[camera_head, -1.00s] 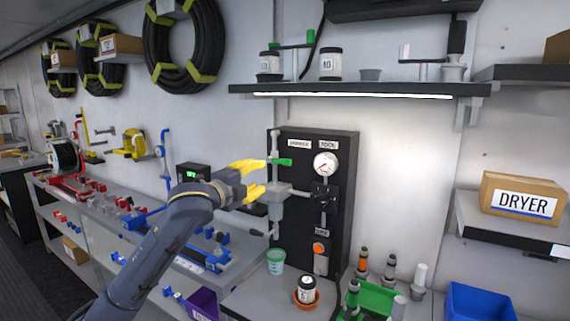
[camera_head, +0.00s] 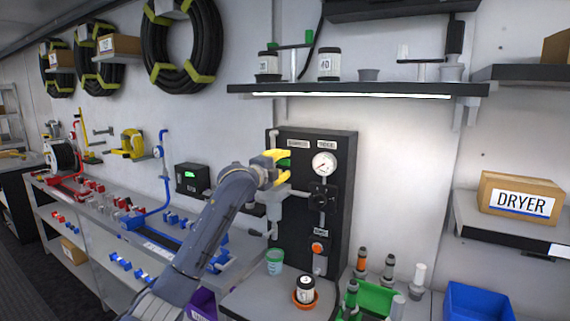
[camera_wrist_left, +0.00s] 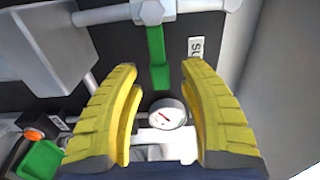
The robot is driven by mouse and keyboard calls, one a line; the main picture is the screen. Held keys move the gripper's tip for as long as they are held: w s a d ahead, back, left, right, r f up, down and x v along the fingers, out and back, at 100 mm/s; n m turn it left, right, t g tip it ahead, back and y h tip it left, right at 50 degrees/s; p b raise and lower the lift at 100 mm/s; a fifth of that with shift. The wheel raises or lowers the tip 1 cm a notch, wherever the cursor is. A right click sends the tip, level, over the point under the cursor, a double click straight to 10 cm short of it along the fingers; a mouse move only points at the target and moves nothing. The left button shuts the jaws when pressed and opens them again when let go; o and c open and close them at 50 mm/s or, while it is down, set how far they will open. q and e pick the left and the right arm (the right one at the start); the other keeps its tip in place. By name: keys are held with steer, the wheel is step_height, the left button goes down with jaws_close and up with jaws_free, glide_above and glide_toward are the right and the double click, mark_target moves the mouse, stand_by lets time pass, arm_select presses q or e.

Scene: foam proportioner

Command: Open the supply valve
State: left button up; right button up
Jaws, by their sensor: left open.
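The supply valve's green lever (camera_head: 284,162) is on the black panel (camera_head: 345,180) near its upper left, largely hidden behind my yellow fingers in the head view. In the left wrist view the green lever (camera_wrist_left: 156,60) points down from a grey fitting (camera_wrist_left: 152,12), beside a white label reading "SU". My left gripper (camera_head: 278,165) is open. In the wrist view its two fingers (camera_wrist_left: 160,69) stand on either side of the lever's lower end, with gaps on both sides. My right gripper is not in view.
A round gauge (camera_head: 324,164) and a black knob (camera_head: 323,193) sit right of the lever. A grey body (camera_head: 276,196) juts out below it. A green cup (camera_head: 275,262) and a jar (camera_head: 305,288) stand on the bench. A lit shelf (camera_head: 360,89) hangs above.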

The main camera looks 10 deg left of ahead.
arm_select(q)
steer(key=shift+x, duration=0.9)
steer(key=shift+o, duration=0.2)
jaws_close()
